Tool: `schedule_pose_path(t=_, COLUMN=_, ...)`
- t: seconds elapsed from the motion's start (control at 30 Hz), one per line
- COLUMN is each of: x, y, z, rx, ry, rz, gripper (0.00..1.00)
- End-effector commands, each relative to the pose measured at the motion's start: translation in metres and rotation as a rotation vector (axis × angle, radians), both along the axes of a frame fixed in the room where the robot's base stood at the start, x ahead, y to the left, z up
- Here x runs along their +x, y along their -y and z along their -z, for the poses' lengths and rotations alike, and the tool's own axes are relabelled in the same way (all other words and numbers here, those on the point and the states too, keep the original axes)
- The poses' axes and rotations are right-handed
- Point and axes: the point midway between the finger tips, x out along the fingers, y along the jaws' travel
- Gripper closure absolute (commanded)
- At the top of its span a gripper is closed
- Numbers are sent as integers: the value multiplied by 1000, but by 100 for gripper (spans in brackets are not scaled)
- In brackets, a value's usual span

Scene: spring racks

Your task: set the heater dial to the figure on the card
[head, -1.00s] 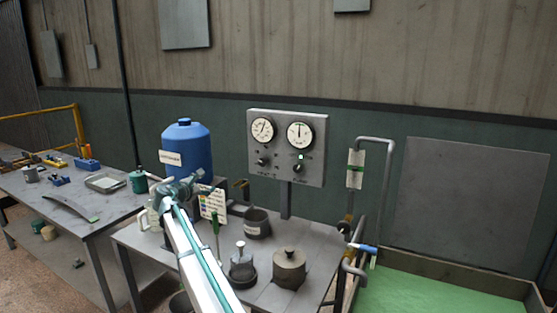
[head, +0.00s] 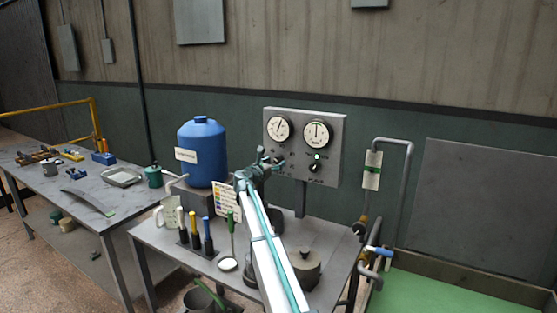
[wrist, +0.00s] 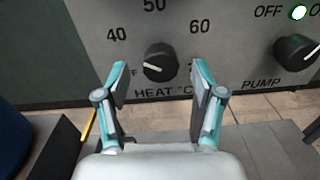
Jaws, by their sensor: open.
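The heater dial (wrist: 160,62) is a black knob above the "HEAT °C" lettering in the wrist view, with 40, 50 and 60 printed around it. In the head view my gripper (head: 264,160) is in front of the control panel (head: 333,145). A card with coloured rows (head: 226,200) stands left of my arm; its figures are too small to read.
The pump knob (wrist: 297,50) is right of the dial, below a lit green lamp (wrist: 298,13). A blue drum (head: 202,155) stands left of the panel. Several handled tools, a jug (head: 169,212) and a lidded pot (head: 306,268) crowd the bench.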

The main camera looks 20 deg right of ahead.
Motion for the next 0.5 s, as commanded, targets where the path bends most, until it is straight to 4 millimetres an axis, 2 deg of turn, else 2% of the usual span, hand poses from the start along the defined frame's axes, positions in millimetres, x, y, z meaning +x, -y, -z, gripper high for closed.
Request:
schedule_pose_path(t=0.03, x=7, y=9, z=-2, rx=0, ry=-1, rz=2, gripper=32)
schedule_pose_path(t=0.2, x=17, y=22, z=-1, rx=1, ry=1, rz=0, gripper=32)
schedule_pose_path(t=0.5, x=18, y=26, z=0, rx=1, ry=2, rz=0, gripper=32)
